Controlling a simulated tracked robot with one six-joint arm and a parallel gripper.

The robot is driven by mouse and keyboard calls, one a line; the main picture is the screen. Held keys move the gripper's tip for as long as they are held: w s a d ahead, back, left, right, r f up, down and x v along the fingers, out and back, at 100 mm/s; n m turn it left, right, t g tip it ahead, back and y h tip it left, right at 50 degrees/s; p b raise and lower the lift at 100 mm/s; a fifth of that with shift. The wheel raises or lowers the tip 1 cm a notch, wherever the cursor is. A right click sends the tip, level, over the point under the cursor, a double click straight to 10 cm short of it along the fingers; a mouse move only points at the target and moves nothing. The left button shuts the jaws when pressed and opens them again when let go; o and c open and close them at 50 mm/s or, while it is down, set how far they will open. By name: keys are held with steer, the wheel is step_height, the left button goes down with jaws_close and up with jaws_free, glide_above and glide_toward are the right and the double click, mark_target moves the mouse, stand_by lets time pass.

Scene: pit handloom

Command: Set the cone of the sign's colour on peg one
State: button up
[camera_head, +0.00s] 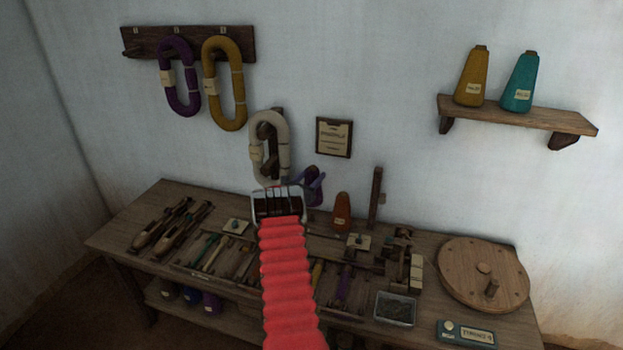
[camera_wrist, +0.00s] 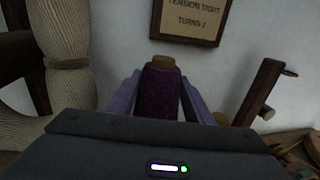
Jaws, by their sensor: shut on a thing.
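My gripper (camera_head: 313,180) is shut on a purple cone with a tan tip, held upright in the air near the wall. The purple cone (camera_wrist: 162,92) shows between the two lavender fingers in the wrist view; its lower part is hidden by my gripper body. A framed sign (camera_head: 333,137) hangs on the wall just beyond; in the wrist view the sign (camera_wrist: 193,18) shows words about tension and turns, and I cannot read a colour. A wooden rack (camera_head: 190,43) at upper left has small labels; purple and yellow hanks hang from it. I cannot tell which peg is peg one.
A yellow cone (camera_head: 473,77) and a teal cone (camera_head: 520,82) stand on a wall shelf (camera_head: 560,120). A cream hank (camera_head: 270,147) hangs left of my gripper. An orange-brown cone (camera_head: 341,211) and an upright post (camera_head: 375,198) stand on the cluttered bench (camera_head: 120,225).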

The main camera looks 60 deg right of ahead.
stand_by(0.4)
steer(key=shift+f, duration=4.75)
steer(key=o, duration=1.6)
steer(key=shift+o, duration=0.2)
steer(key=shift+f, duration=0.1)
steer(key=o, duration=0.3)
steer(key=shift+r, duration=4.05)
